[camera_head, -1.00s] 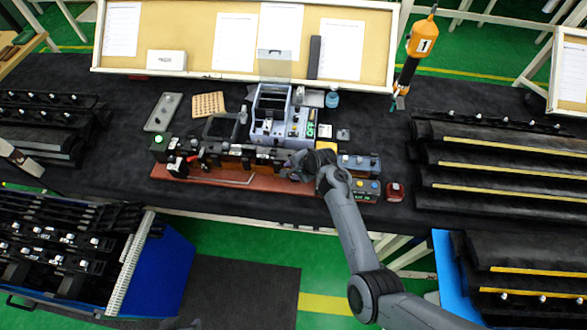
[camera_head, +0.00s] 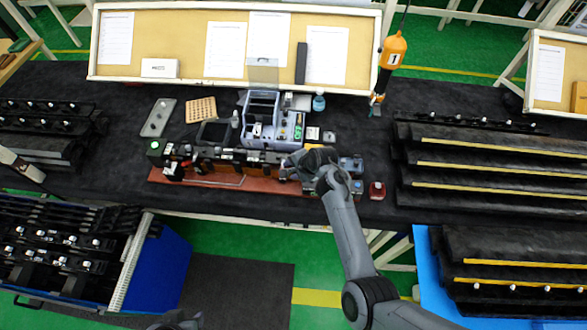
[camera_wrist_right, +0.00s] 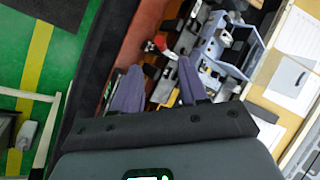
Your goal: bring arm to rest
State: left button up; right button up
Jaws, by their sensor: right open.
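My right arm (camera_head: 350,235) reaches from the bottom right up to the black-topped workbench (camera_head: 110,180). Its gripper (camera_head: 288,172) is over the right part of the long red-brown fixture base (camera_head: 220,180). In the right wrist view the two purple-grey fingers (camera_wrist_right: 158,88) are spread apart, with nothing visible held between them. Fixture parts lie beneath them; any contact cannot be told. My left gripper is not in view; only a dark piece of my own body shows at the bottom edge.
A grey-blue device (camera_head: 262,122) stands behind the fixture. A yellow-orange tool (camera_head: 392,52) hangs at its right. A small red item (camera_head: 377,190) lies right of my arm. Stepped black racks (camera_head: 490,165) fill the right side, and a blue bin (camera_head: 170,260) stands front left.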

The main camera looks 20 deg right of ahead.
dwell(0.3)
jog(key=s+d+n+g+h, duration=0.1)
jog(key=s+d+n+h, duration=0.15)
jog(key=s+d, duration=0.4)
jog(key=s+d+n+h, duration=0.1)
jog(key=s+d+n, duration=0.25)
jog(key=s, duration=0.65)
jog(key=s+a+r+n, duration=0.1)
jog(key=s+r+n, duration=0.1)
jog(key=s, duration=0.4)
jog(key=s+a+r+n, duration=0.1)
jog(key=s+r+n, duration=0.2)
jog(key=s, duration=0.4)
jog(key=s+a+r+n+g, duration=0.1)
jog(key=s+r+n, duration=0.1)
jog(key=s+n, duration=0.3)
jog(key=shift+s+a+r, duration=0.2)
jog(key=shift+s+r, duration=0.15)
jog(key=shift+s, duration=0.55)
